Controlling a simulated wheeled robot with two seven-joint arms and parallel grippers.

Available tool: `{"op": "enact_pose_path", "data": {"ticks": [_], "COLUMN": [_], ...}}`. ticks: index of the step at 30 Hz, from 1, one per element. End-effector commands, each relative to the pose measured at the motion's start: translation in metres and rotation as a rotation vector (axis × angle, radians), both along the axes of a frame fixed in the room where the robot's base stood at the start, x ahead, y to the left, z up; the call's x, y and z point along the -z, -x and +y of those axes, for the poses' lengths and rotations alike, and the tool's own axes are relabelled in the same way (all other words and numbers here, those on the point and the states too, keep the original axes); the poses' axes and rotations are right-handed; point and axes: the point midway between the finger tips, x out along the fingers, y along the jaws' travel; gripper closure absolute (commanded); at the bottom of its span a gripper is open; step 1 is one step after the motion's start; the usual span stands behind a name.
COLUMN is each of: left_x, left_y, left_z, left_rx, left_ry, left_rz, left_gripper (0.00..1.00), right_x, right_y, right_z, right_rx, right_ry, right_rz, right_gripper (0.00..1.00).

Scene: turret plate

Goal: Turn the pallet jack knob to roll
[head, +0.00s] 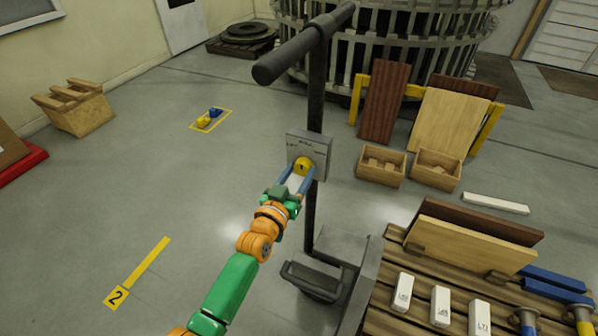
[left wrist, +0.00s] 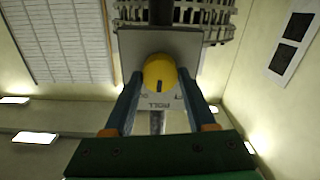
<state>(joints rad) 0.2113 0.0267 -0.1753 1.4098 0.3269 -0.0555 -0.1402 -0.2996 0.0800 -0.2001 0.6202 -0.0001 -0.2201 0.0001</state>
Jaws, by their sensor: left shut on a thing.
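The pallet jack's grey control plate (head: 322,150) is mounted on its dark upright post, with small lettering along its top. The round yellow knob (head: 303,165) sits on the plate's face. My left gripper (head: 298,178) reaches up from below, with its blue fingers shut on the knob. In the left wrist view the fingers (left wrist: 160,88) flank the yellow knob (left wrist: 159,70) on both sides. A short dark mark on the knob lies on the side toward the word ROLL on the plate (left wrist: 185,46). Other lettering is partly hidden by a finger.
The jack's dark handle bar (head: 300,45) rises above the plate. A loaded slatted pallet (head: 385,310) stands at lower right, with planks and white blocks on it. Wooden bins (head: 381,167) stand behind. The floor to the left is mostly clear.

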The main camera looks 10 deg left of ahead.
Motion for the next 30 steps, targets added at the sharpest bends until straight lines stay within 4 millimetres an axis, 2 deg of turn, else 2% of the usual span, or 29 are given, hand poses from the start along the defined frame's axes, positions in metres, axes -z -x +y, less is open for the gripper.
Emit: {"op": "enact_pose_path", "data": {"ticks": [17,18,21,30], "left_x": [-0.0002,-0.0002,-0.0002,-0.0001], "left_y": [-0.0001,-0.0001,-0.0001,0.0011], "left_z": [0.0001,0.0001,0.0001,0.0003], "left_rx": [0.000,0.000,0.000,0.000], "left_ry": [0.033,0.033,0.032,0.032], "left_rz": [0.006,0.006,0.006,0.006], "left_gripper": [0.99,0.41,0.14,0.14], "right_x": [-0.0008,-0.0008,-0.0008,-0.0012], "right_y": [0.0002,0.0002,0.0004,0.0004], "right_z": [0.0003,0.0003,0.0003,0.0003], "right_rx": [0.000,0.000,0.000,0.000], "right_ry": [0.000,0.000,-0.001,-0.001], "right_rz": [0.000,0.000,0.000,0.000], "right_gripper": [0.50,0.50,0.50,0.50]}}
